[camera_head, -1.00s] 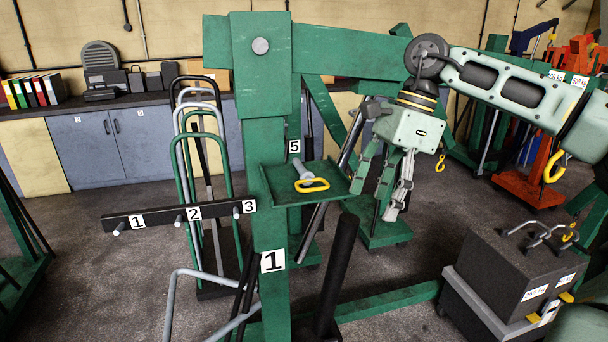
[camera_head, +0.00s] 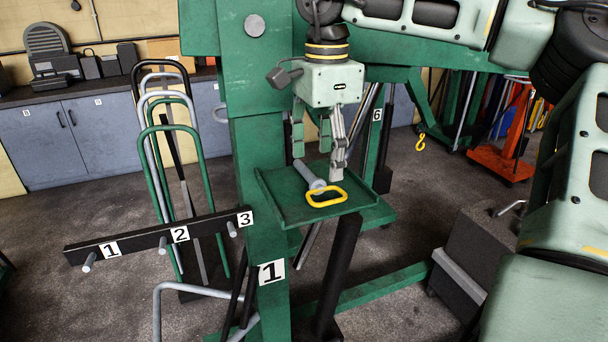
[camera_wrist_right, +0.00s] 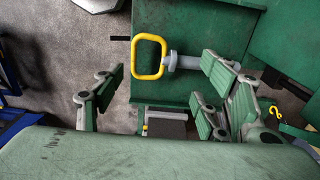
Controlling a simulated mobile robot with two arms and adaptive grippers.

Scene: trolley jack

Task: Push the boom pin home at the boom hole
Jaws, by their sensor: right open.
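The boom pin (camera_head: 313,181), a grey shank with a yellow loop handle, lies on the small green tray (camera_head: 370,190) fixed to the green post. In the right wrist view the pin (camera_wrist_right: 182,62) lies across the tray, its yellow loop to the left. My right gripper (camera_head: 319,160) points down just over the tray at the pin's shank end. It is open and empty, with fingers apart in the right wrist view (camera_wrist_right: 148,98). A round grey disc (camera_head: 255,26) shows at the post's top; I cannot tell whether it is the boom hole. My left gripper is out of view.
A black peg rail (camera_head: 160,238) with numbered labels sticks out left of the post. Bent tube handles (camera_head: 170,130) stand behind it. A dark weight block (camera_head: 478,250) stands at lower right. The green boom (camera_head: 430,40) runs right, behind my arm.

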